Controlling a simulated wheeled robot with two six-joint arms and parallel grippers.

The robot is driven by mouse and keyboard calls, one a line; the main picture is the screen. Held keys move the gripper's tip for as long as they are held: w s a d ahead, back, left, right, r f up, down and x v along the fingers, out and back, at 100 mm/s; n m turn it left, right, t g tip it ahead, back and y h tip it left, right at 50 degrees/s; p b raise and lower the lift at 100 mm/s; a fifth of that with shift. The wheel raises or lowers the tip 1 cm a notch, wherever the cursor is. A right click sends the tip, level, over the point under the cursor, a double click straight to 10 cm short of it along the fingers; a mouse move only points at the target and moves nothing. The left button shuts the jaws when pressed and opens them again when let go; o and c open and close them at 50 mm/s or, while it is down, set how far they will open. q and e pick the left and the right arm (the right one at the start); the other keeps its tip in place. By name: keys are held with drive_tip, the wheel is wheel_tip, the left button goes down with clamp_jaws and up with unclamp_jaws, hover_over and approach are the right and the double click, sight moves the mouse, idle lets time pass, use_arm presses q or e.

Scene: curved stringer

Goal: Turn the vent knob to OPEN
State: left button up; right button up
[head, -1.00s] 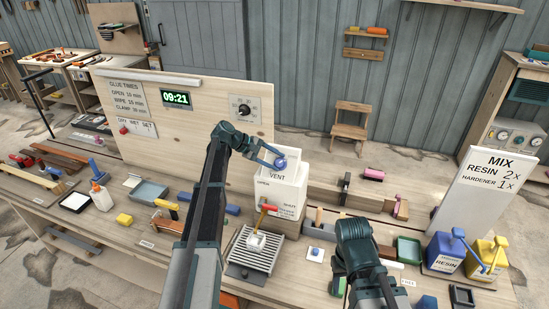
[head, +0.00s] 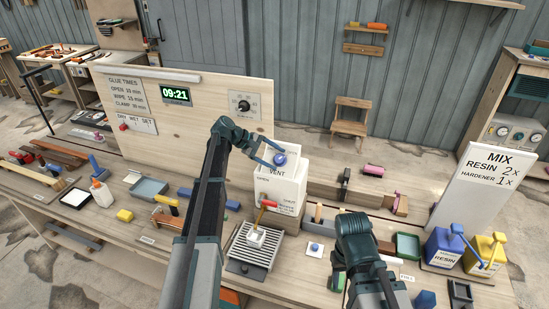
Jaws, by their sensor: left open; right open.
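The vent knob (head: 280,159) is a round blue knob on the upper front of a white box (head: 283,190) marked VENT. The words on the box around the knob are too small to read surely. My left gripper (head: 276,155) is open, with its fingers at the knob, one above and one below it. I cannot tell whether the fingers touch the knob. My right gripper (head: 338,289) hangs low at the front of the bench, right of the centre, well away from the box; its fingers are mostly hidden.
A grey grate (head: 252,248) with a small white cup and a red-handled tool stands before the box. Blue (head: 443,249) and yellow (head: 484,253) containers stand at the right, by the MIX sign (head: 487,190). A wooden panel (head: 190,125) rises behind my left arm.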

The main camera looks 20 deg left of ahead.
use_arm(q)
drive_tip(key=p+v, duration=0.7)
drive_tip(key=v, duration=0.5)
drive_tip(key=shift+f, duration=0.1)
drive_tip(key=s+d+f+m+g+y+b, duration=0.2)
drive_tip(key=s+d+f+m+b, duration=0.2)
drive_tip(key=s+d+f+b, duration=0.4)
drive_tip(key=s+d+f+m+g+y+b, duration=0.25)
drive_tip(key=s+d+f+b, duration=0.35)
drive_tip(key=d+f, duration=0.6)
drive_tip(key=s+d+f+m+y+b, duration=0.3)
drive_tip(key=s+f+m+b, duration=0.1)
drive_tip(key=s, duration=0.5)
drive_tip(key=s+d+f+m+y+b, duration=0.3)
drive_tip(key=s+d+f+m+b, duration=0.1)
drive_tip(key=s+f, duration=0.3)
drive_tip(key=s+m+b, duration=0.1)
drive_tip(key=s, duration=0.1)
drive_tip(key=shift+s+f, duration=0.3)
